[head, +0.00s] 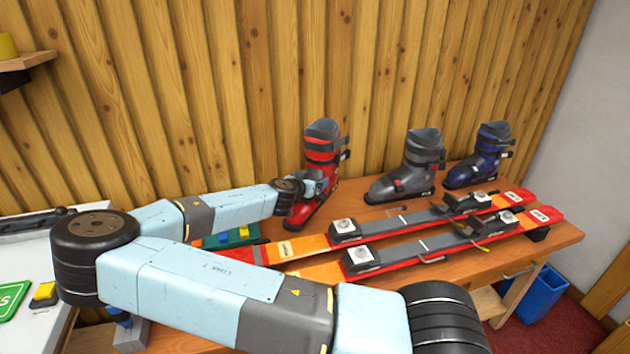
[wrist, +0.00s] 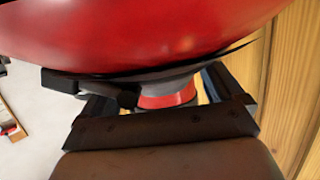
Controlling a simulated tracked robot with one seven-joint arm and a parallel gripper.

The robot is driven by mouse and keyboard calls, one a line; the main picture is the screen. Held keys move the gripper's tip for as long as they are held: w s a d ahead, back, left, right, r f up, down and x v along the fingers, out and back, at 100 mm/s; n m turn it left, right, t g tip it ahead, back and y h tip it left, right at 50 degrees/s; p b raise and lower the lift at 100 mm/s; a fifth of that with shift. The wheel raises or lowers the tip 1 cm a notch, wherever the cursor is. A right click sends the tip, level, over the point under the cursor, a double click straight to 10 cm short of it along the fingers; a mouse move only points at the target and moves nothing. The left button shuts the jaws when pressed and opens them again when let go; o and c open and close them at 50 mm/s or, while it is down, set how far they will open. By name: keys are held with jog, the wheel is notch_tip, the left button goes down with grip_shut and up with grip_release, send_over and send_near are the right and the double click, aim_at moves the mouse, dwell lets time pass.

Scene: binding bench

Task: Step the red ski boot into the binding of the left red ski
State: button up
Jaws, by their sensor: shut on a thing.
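The red ski boot (head: 322,158) with a grey cuff top is at the left rear of the bench, its toe pointing to the lower left. My gripper (head: 299,187) is at the boot's left side, shut on it; its fingers are mostly hidden in the head view. In the wrist view the boot's red shell (wrist: 150,35) fills the top, and a red and grey part lies between the dark fingers (wrist: 165,97). I cannot tell if the sole touches the bench. Two red-orange skis lie side by side, the far ski (head: 400,221) and the near ski (head: 415,247), their bindings empty.
A grey boot (head: 410,170) and a blue boot (head: 482,160) stand behind the skis on the wooden bench (head: 560,235). A green tray (head: 215,241) with coloured blocks is at the left. A plank wall (head: 250,80) rises close behind.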

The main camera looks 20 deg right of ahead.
aim_at(309, 158)
jog(key=shift+w+a+r+n+t+y, duration=0.2)
jog(key=shift+w+r+n+t+y, duration=0.1)
jog(key=shift+r+n+t+y, duration=0.5)
jog(key=shift+w+a+r+n+t+y, duration=0.15)
jog(key=shift+r+n+t+y, duration=0.15)
jog(key=shift+r+n+y, duration=1.1)
jog(key=shift+r+y, duration=0.2)
jog(key=shift+r, duration=0.95)
jog(key=shift+s+r+t, duration=0.2)
jog(key=shift+r+t, duration=0.1)
